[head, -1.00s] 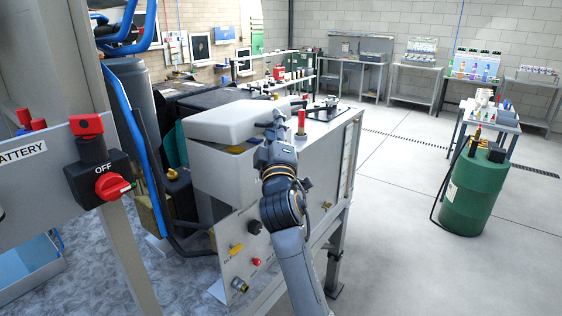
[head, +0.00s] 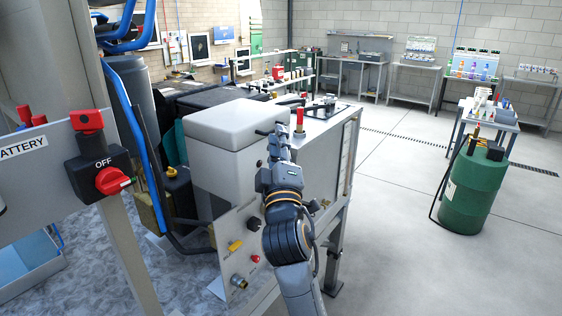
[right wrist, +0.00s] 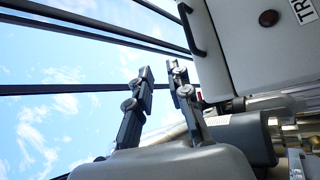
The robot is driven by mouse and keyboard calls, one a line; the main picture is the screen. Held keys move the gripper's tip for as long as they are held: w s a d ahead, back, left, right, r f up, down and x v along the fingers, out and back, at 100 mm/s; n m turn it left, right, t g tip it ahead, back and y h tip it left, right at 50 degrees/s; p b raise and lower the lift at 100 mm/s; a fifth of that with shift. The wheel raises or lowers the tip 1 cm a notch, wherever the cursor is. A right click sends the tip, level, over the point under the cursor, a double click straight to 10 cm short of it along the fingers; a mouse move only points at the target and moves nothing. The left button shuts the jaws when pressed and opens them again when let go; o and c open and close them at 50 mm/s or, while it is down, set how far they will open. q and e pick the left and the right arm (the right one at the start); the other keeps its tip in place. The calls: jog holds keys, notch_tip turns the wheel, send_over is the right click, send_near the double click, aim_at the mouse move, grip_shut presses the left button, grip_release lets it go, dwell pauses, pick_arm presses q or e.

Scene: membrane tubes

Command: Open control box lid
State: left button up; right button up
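The control box (head: 208,175) is a pale grey box left of centre in the head view. Its lid (head: 232,118) is a rounded white slab at the top; its exact tilt is hard to judge. My right gripper (head: 273,136) is at the right side of the box, by the lid's right edge. In the right wrist view, its two fingers (right wrist: 160,72) are apart with nothing between them. A pale panel (right wrist: 245,50) with a dark handle, a red round part and a partly cut-off label shows right of the fingers. Contact is unclear. My left gripper is out of view.
A battery switch (head: 104,180) marked OFF stands at the near left. A red-topped post (head: 299,121) rises just right of the gripper. A green drum (head: 471,190) stands on the right. The floor between is clear.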

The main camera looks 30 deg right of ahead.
jog(key=shift+r+b+v, duration=0.15)
jog(key=shift+b+v, duration=0.1)
jog(key=shift+v, duration=1.15)
jog(key=shift+r+b+v, duration=0.1)
jog(key=shift+b+v, duration=0.15)
jog(key=shift+v, duration=1.2)
jog(key=shift+s, duration=0.15)
